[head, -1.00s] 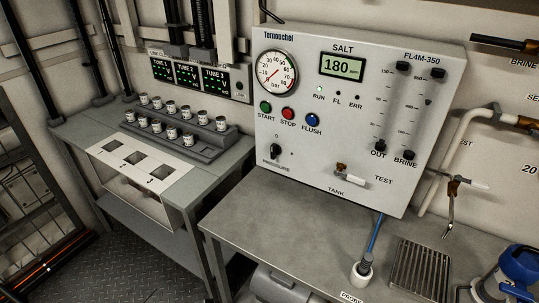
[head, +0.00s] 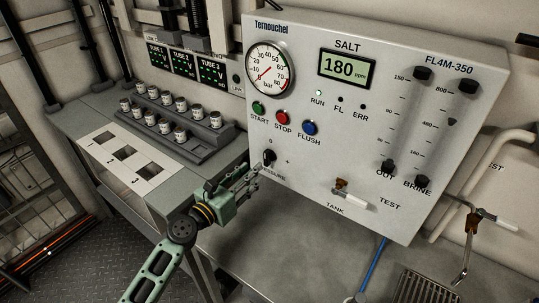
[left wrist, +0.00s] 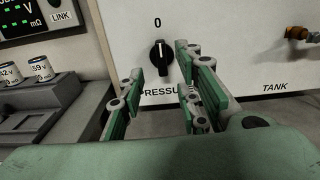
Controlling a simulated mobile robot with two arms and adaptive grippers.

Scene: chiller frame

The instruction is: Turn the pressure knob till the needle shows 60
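The pressure knob (head: 269,156) is small and black, low on the left of the white panel. In the left wrist view the knob (left wrist: 161,57) has its white line pointing up at the 0. My left gripper (head: 252,182) is just in front of and below the knob. In the left wrist view its green-padded fingers (left wrist: 162,88) are open and empty, with the knob beyond the gap; I see no contact. The round gauge (head: 268,68) has a red needle over a scale up to 80; it seems to lie toward the low end. My right gripper is not in view.
START (head: 258,107), STOP (head: 282,118) and FLUSH (head: 310,128) buttons sit above the knob. A tank/test valve (head: 342,185) is to its right. A grey bench (head: 300,255) lies below the panel. A rack of small cans (head: 170,125) stands left.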

